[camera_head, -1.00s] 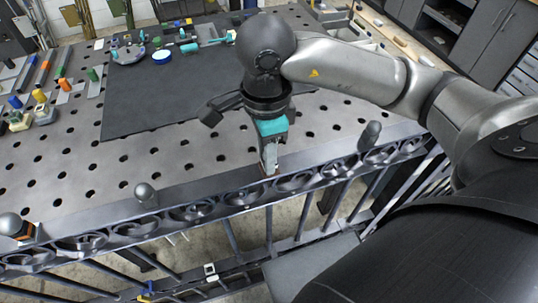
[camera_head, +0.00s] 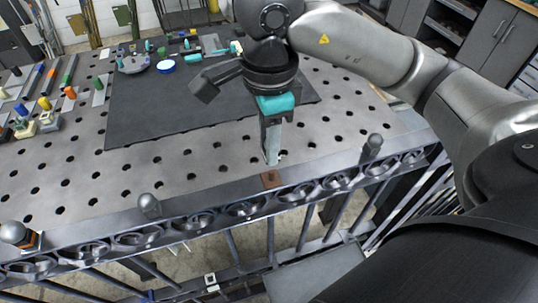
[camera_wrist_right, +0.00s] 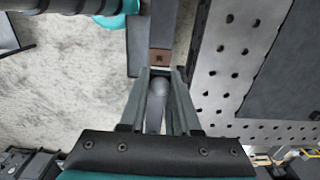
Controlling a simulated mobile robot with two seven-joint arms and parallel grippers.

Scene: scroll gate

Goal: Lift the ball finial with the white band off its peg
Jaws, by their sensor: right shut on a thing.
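My right gripper (camera_head: 271,158) is shut on a grey ball finial, held just above the gate's top rail (camera_head: 205,196). The held finial is mostly hidden in the head view. A bare brown square (camera_head: 271,178) on the rail lies just below the gripper and also shows in the right wrist view (camera_wrist_right: 159,57). My left gripper is not in view.
Other ball finials stand on the rail: one left of the gripper (camera_head: 149,205), one at far left (camera_head: 14,232) with orange and white at its base, one at right (camera_head: 372,146). Behind is a perforated table with a dark mat (camera_head: 150,120) and small parts.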

